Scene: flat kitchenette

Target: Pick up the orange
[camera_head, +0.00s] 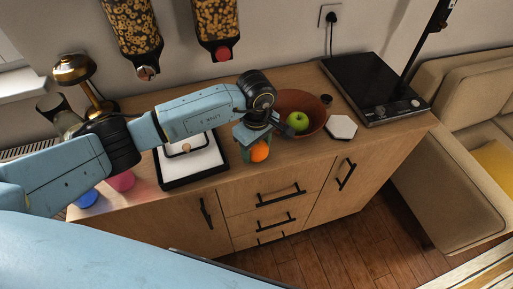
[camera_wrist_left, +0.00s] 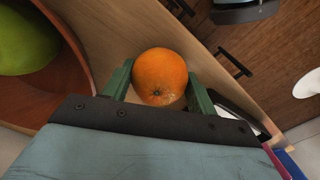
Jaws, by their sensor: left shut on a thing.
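The orange (camera_head: 259,151) is at my left gripper (camera_head: 256,148), near the front edge of the wooden counter. In the left wrist view the orange (camera_wrist_left: 160,76) sits between the two green fingers of my left gripper (camera_wrist_left: 160,88), which are shut on it. The head view does not clearly show whether the orange touches the counter. My right gripper is not in view.
A brown bowl (camera_head: 310,106) with a green apple (camera_head: 297,121) stands just right of my left gripper. A white hexagonal piece (camera_head: 341,127) and a black cooktop (camera_head: 372,84) lie further right. A black-rimmed white tray (camera_head: 190,168) is left. Cereal dispensers (camera_head: 215,22) hang behind.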

